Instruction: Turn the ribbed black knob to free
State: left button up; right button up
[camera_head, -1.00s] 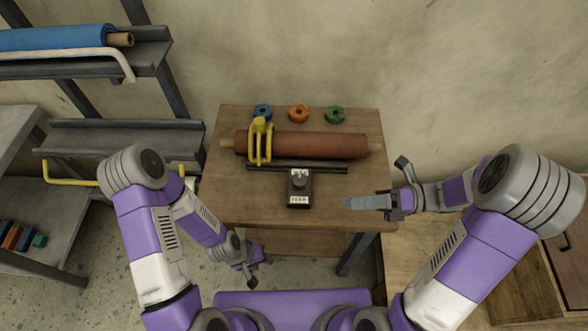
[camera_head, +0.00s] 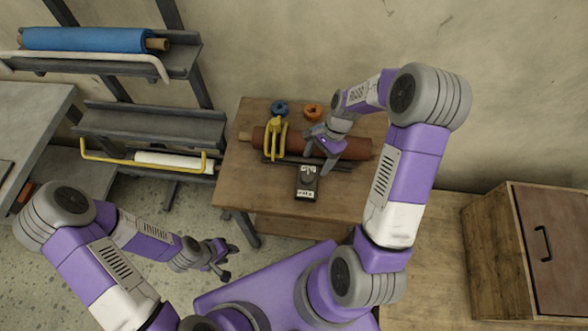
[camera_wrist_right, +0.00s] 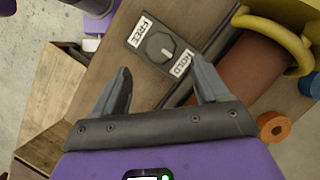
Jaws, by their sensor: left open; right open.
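The knob (camera_wrist_right: 159,47) sits on a small dark box (camera_head: 306,187) near the front of the wooden table. In the right wrist view, a FREE label (camera_wrist_right: 142,30) and a HOLD label (camera_wrist_right: 181,64) lie on either side of it. A pale mark on the knob seems to face the HOLD side. My right gripper (camera_wrist_right: 160,70) is open and empty above the table, with the knob showing beyond and between its fingertips, apart from them. It also shows in the head view (camera_head: 317,160). My left gripper (camera_head: 229,262) is open and empty, low in front of the table.
A reddish-brown roll (camera_head: 357,147) lies behind the box, with a yellow clamp (camera_head: 277,140) around its left part. Blue (camera_head: 280,107) and orange (camera_head: 312,112) rings sit at the back. A rack with a blue roll (camera_head: 85,40) stands left, a wooden cabinet (camera_head: 495,255) right.

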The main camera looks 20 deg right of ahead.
aim_at(308, 175)
jog(key=x, duration=0.7)
jog(key=shift+a+b, duration=0.15)
jog(key=shift+b, duration=0.25)
jog(key=c, duration=1)
